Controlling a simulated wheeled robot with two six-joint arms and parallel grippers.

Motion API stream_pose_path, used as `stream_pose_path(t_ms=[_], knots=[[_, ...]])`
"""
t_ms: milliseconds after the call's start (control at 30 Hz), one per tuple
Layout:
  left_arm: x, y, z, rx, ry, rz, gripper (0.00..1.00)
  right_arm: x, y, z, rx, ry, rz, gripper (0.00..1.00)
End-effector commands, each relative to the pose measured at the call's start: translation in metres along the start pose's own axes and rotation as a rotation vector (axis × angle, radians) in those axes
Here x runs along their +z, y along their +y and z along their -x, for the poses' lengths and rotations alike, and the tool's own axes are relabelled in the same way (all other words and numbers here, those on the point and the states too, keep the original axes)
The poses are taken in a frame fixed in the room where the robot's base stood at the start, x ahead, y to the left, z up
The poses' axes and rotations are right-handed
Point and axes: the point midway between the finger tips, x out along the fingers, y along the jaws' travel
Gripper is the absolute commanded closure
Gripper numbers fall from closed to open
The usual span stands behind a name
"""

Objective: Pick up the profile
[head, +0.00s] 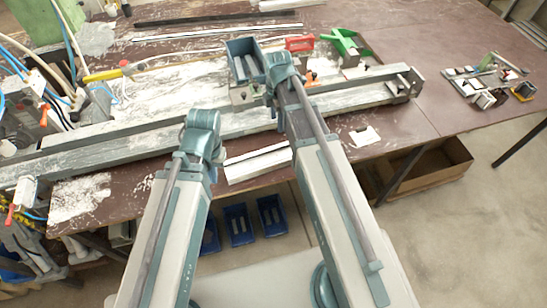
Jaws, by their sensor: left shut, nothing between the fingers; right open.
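A pale silver profile (258,162) lies along the front edge of the brown bench, between my two arms. Its left end is next to my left wrist, and its right part runs behind my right forearm. My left gripper (206,145) is at the front of the bench, left of the profile, shut and empty. My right gripper (274,88) is farther back, over the long clamp rail and beside a blue bin, open and empty. The fingers of both are small and mostly hidden by my wrists. Neither gripper holds the profile.
A long grey clamp rail (345,100) crosses the bench behind the profile. A blue bin (243,58), a red block (299,43) and a green bin (346,42) stand behind it. Hoses crowd the left. A cardboard box (425,168) is below. The right bench is mostly clear.

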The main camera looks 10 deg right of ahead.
Motion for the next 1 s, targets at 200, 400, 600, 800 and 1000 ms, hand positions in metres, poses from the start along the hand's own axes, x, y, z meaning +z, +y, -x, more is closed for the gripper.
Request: stream_pose_path(t_ms=[200,400,600,800,1000], knots=[[-0.001,0.002,-0.021,0.000,0.000,-0.002,1.00,-0.001,0.000,-0.021,0.000,0.000,-0.001,0.40],[-0.003,0.005,-0.050,-0.001,0.000,-0.003,1.00,-0.001,0.000,-0.050,0.000,0.000,-0.002,0.40],[-0.004,0.007,-0.077,-0.001,0.000,-0.002,1.00,-0.001,0.000,-0.077,0.000,0.000,-0.002,0.40],[-0.005,0.008,-0.086,-0.001,0.000,-0.001,1.00,-0.002,0.000,-0.087,0.000,0.000,-0.002,0.40],[-0.005,0.008,-0.088,-0.001,0.000,-0.001,1.00,-0.002,0.000,-0.088,0.000,0.000,-0.002,0.40]])
